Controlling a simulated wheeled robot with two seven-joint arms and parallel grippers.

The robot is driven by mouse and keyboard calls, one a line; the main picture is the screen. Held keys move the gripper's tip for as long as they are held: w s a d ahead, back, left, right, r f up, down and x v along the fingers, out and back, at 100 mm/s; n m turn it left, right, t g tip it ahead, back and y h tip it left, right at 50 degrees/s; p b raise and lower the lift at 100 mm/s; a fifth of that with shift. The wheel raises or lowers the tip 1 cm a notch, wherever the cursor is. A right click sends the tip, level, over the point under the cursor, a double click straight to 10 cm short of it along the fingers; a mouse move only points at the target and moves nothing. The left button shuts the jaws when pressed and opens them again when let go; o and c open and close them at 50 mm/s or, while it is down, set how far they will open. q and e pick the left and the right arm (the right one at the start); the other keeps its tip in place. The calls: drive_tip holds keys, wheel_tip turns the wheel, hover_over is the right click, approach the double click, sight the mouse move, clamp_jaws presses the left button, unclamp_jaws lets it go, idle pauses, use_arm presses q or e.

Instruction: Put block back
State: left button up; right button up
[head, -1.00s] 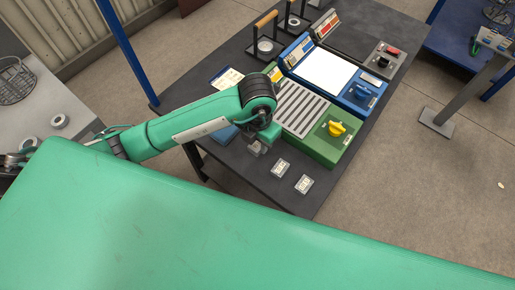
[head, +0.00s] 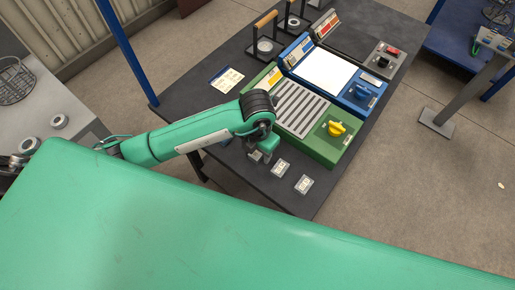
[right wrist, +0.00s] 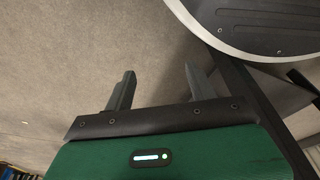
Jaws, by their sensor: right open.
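Small pale labelled blocks lie near the front edge of the dark table (head: 213,105) in the head view: one (head: 281,168) beside my left gripper and one (head: 304,184) further right. A third pale piece shows partly at the gripper's left. I cannot tell which is the task's block. My left gripper (head: 266,157) points down close over the table, left of the green unit (head: 317,147). Its fingers are small and partly hidden by the wrist, so its grip is unclear. My right gripper (right wrist: 157,75) has its fingers apart, with nothing between them, above the floor.
The green unit has a slotted plate and yellow knob (head: 337,128). Behind it stands a blue unit (head: 359,95) with a white panel. A printed card (head: 227,79) lies at the table's left. A grey bench (head: 53,101) holds metal rings. A round grey-rimmed surface (right wrist: 265,22) is at upper right.

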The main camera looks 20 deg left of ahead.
drive_tip(key=shift+s+f, duration=0.1)
use_arm(q)
drive_tip(key=shift+r, duration=0.2)
wheel_tip(320, 180, up, 3)
wheel_tip(320, 180, up, 9)
drive_tip(key=shift+p, duration=0.35)
use_arm(e)
drive_tip(key=shift+s+d+f, duration=0.2)
drive_tip(key=shift+s+f, duration=0.45)
drive_tip(key=shift+f, duration=0.3)
drive_tip(key=shift+d, duration=0.15)
